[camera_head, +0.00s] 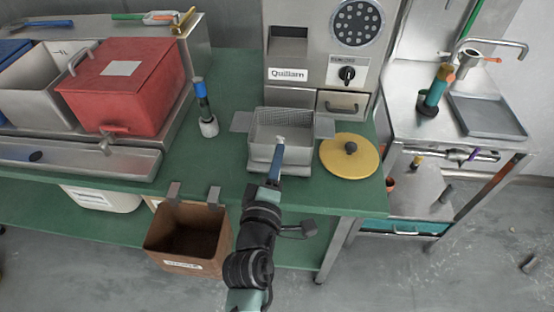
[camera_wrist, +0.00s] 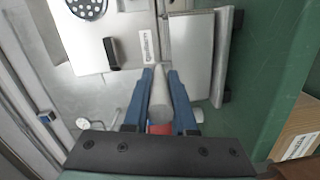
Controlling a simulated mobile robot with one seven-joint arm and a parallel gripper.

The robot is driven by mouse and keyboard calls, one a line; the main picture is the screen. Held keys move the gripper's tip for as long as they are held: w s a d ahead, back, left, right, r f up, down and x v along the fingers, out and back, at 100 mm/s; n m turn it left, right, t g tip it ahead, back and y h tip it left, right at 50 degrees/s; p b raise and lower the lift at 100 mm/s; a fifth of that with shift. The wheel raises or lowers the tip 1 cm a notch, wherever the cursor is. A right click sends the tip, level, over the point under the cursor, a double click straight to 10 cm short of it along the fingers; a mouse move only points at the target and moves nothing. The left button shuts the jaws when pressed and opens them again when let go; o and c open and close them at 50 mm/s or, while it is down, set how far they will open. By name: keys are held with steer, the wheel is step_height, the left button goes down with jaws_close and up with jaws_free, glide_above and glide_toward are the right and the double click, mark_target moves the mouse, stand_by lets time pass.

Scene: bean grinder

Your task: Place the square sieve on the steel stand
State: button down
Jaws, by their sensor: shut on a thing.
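The square sieve (camera_head: 283,124) is a grey mesh box below the grinder's front, with its open top facing up. Grey flanges show left and right of it. Below it a steel stand (camera_head: 262,168) shows its front part on the green table; whether the sieve rests on it or hangs just above cannot be told. My gripper (camera_head: 278,152) reaches in from the front at the sieve's near side. In the wrist view my gripper's blue fingers (camera_wrist: 160,75) are shut on a pale grey round handle (camera_wrist: 160,98), which looks like the sieve's handle. My gripper hides part of the stand.
The steel grinder (camera_head: 305,60) with a knob and drawer stands behind. A yellow lid (camera_head: 351,157) lies close on the right. A brush (camera_head: 206,115) stands left, near a red bin (camera_head: 122,87). A brown box (camera_head: 188,241) hangs at the table's front edge.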

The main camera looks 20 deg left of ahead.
steer(key=c, duration=0.7)
jaws_free()
steer(key=shift+f, duration=0.15)
steer(key=shift+r, duration=0.25)
steer(key=shift+b+v, duration=0.65)
steer(key=shift+v, duration=5.4)
